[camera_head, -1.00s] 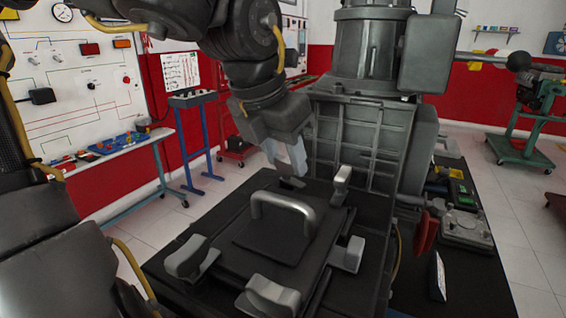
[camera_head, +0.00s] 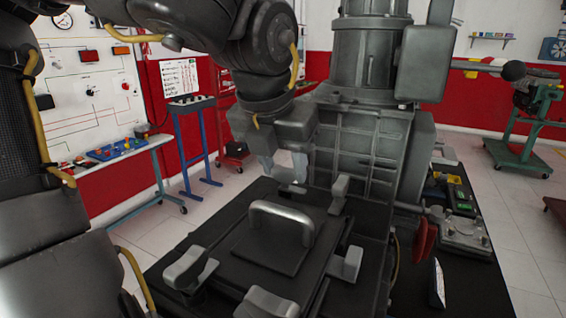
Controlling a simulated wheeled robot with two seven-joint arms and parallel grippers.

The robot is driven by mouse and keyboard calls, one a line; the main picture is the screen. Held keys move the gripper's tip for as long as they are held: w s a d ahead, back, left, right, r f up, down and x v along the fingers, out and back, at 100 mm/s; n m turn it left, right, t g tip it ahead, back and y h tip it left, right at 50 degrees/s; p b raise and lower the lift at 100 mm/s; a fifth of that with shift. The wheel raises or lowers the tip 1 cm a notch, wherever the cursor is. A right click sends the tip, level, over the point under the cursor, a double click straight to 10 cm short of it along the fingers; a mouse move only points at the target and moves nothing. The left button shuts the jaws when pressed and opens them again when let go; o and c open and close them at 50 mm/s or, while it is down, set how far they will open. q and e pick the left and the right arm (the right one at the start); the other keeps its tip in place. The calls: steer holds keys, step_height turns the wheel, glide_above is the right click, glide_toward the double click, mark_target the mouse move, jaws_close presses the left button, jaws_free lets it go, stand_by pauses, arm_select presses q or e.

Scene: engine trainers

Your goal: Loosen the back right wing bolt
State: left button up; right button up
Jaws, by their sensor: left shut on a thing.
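A dark cover plate (camera_head: 226,247) with a thick grey arched handle (camera_head: 283,211) lies on the black bench. Grey wing bolts stand around it: one at the left (camera_head: 190,269), one at the near edge (camera_head: 267,303), one at the right (camera_head: 345,263) and one at the back right (camera_head: 339,192). My left gripper (camera_head: 286,175) points down behind the handle, at the plate's back edge, shut on another small grey wing bolt (camera_head: 292,188). The fingers partly hide that bolt, so its turn is hard to tell. My right gripper is not in view.
A tall grey engine block (camera_head: 357,140) rises right behind the plate, close to my left gripper. A red lever (camera_head: 425,238) and small parts sit on the bench at the right. A wall board (camera_head: 95,90) and a blue stand (camera_head: 190,140) are at the left.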

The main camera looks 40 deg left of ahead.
arm_select(q)
steer(key=o, duration=1)
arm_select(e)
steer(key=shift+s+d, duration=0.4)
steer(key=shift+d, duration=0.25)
arm_select(q)
steer(key=shift+r, duration=0.2)
steer(key=p+v, duration=0.3)
steer(key=v, duration=0.7)
steer(key=shift+s+r, duration=0.1)
steer(key=shift+r, duration=0.05)
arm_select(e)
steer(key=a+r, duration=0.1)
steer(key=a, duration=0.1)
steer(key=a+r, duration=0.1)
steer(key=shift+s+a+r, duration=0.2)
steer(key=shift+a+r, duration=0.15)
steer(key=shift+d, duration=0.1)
